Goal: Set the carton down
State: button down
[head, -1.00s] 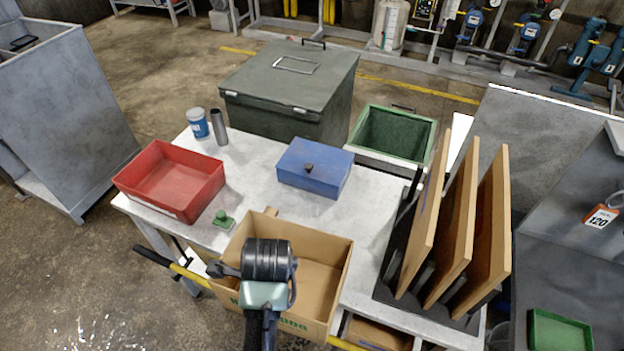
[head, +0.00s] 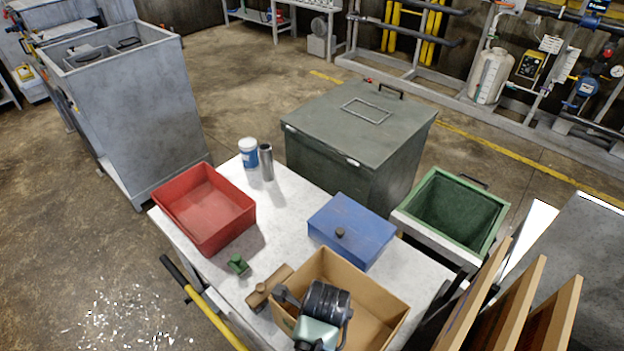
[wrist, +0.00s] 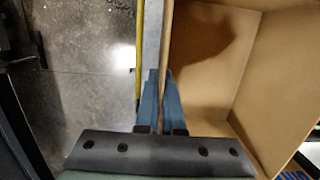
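The carton (head: 375,296) is an open-topped brown cardboard box, upright at the front of the pale worktable (head: 293,200) in the head view. Its inside looks empty. In the wrist view, the carton (wrist: 215,50) fills the right side. My gripper (wrist: 162,85) has its two blue fingers close together around the top edge of the carton's near left wall. In the head view my dark wrist covers part of the carton, and the fingers are hard to make out. The carton's underside is hidden, so I cannot tell whether it touches the table.
A red bin (head: 205,207), blue box (head: 350,230), small green object (head: 238,264) and brown object (head: 267,288) lie on the table. Upright boards (head: 510,305) stand at the right. A green bin (head: 453,212) is behind. Bare tabletop shows between red bin and blue box.

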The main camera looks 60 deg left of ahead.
jog(key=shift+w+f, duration=0.15)
jog(key=shift+f, duration=2.1)
jog(key=shift+f, duration=0.2)
jog(key=c, duration=1)
grip_release()
jog(key=shift+c, duration=0.2)
jog(key=shift+r, duration=0.2)
notch_tip(320, 180, up, 12)
jog(key=d, duration=0.1)
jog(key=shift+w+d, duration=0.2)
jog(key=shift+d, duration=0.2)
